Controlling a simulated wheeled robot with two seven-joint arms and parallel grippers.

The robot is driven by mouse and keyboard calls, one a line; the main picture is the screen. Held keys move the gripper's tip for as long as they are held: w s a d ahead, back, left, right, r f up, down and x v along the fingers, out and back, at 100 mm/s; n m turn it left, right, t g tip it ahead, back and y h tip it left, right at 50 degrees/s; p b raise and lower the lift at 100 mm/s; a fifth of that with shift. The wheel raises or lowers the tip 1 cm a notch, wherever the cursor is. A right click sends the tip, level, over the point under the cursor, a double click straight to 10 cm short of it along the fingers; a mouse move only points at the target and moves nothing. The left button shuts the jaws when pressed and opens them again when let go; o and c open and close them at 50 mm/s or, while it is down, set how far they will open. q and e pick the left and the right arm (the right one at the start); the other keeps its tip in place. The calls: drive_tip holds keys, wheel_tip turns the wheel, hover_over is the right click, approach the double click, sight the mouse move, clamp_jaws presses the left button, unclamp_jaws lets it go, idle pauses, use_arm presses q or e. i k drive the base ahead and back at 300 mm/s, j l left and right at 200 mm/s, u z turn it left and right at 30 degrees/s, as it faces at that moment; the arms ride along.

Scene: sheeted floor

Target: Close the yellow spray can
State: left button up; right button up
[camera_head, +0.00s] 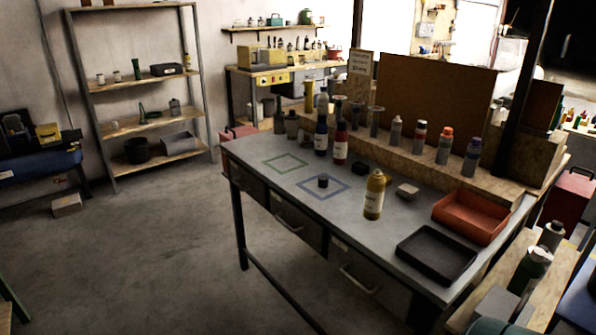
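The yellow spray can (373,198) stands upright on the grey workbench (408,207), right of the blue marked square (345,188). It has a pale label, and its narrow top shows no dark cap. A small black cylinder, perhaps a cap (323,181), stands inside the blue square, left of the can and apart from it. Neither of my grippers is in view.
A black tray (437,255) and a red tray (472,217) lie on the right part of the bench. A light block (407,190) and a small black block (359,168) are near the can. Bottles, including a red one (340,141), stand behind. The green square (285,164) is empty.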

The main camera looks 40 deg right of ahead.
sight(376, 181)
drive_tip(key=i+z, duration=0.1)
drive_tip(key=i, duration=0.55)
drive_tip(key=i+j, duration=0.15)
drive_tip(key=i, duration=0.5)
drive_tip(key=i+z, duration=0.45)
drive_tip(key=i+j+z, duration=0.2)
drive_tip(key=z, duration=0.2)
drive_tip(key=i+j+z, duration=0.3)
drive_tip(key=z, duration=0.15)
drive_tip(key=i+j+z, duration=0.25)
drive_tip(key=z, duration=0.15)
drive_tip(key=i+j+z, duration=0.15)
drive_tip(key=j+z, duration=0.3)
drive_tip(key=i+j+z, duration=0.1)
drive_tip(key=j+z, duration=0.35)
drive_tip(key=j, duration=0.15)
